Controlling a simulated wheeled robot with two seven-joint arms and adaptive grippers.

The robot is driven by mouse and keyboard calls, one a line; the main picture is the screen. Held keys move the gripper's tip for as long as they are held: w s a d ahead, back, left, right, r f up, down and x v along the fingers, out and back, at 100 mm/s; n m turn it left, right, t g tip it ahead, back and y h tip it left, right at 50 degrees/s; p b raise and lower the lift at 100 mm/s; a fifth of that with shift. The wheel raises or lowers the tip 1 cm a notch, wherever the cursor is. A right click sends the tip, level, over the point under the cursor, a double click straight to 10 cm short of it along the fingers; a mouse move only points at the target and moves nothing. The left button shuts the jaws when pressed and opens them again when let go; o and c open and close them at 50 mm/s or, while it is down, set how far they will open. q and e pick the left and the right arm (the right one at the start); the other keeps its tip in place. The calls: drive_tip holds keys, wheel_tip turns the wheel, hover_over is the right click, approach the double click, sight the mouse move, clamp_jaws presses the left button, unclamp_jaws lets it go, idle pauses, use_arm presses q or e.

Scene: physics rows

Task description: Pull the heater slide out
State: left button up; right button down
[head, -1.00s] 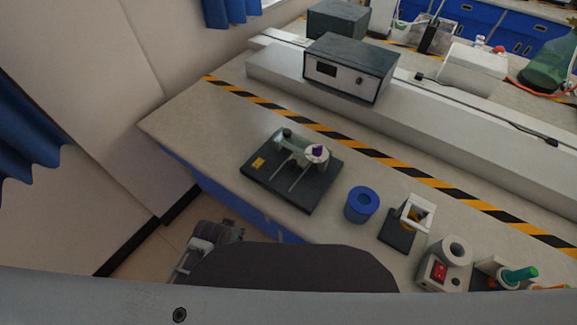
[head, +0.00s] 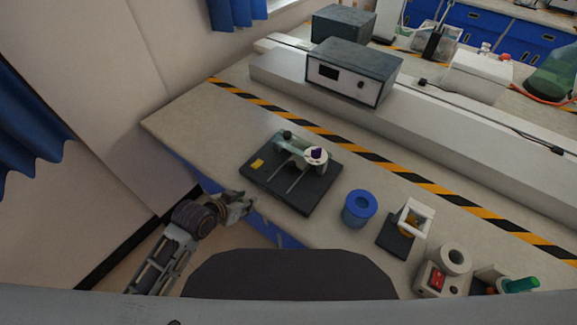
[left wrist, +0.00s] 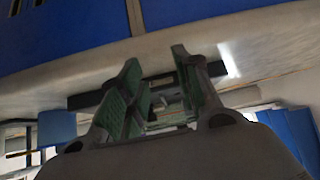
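The slide apparatus is a dark base plate (head: 300,198) on the bench, with a yellow label and two thin light rails. A white round carriage (head: 316,155) with a purple piece on top sits at the far right end of the rails, which I take as the heater slide. A clear glass piece (head: 297,143) lies beside it. My left gripper (head: 247,202) is off the bench's near edge, left of the plate and apart from it. In the left wrist view its green-padded fingers (left wrist: 157,58) are open, with the dark plate (left wrist: 82,101) partly hidden behind them. My right gripper is not in view.
A blue cylinder (head: 359,208), a small dark stand with a white frame (head: 415,217) and a device with a red switch (head: 437,279) stand right of the plate. A grey box instrument (head: 352,72) is on the raised ledge behind. The bench left of the plate is clear.

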use_arm(q)
drive_tip(key=w+d+r+m+t+h, duration=0.2)
drive_tip(key=d+r+h, duration=0.3)
drive_tip(key=r, duration=0.3)
drive_tip(key=shift+w+d+r+m, duration=0.2)
drive_tip(key=shift+w+m, duration=0.15)
drive_tip(key=shift+m, duration=0.25)
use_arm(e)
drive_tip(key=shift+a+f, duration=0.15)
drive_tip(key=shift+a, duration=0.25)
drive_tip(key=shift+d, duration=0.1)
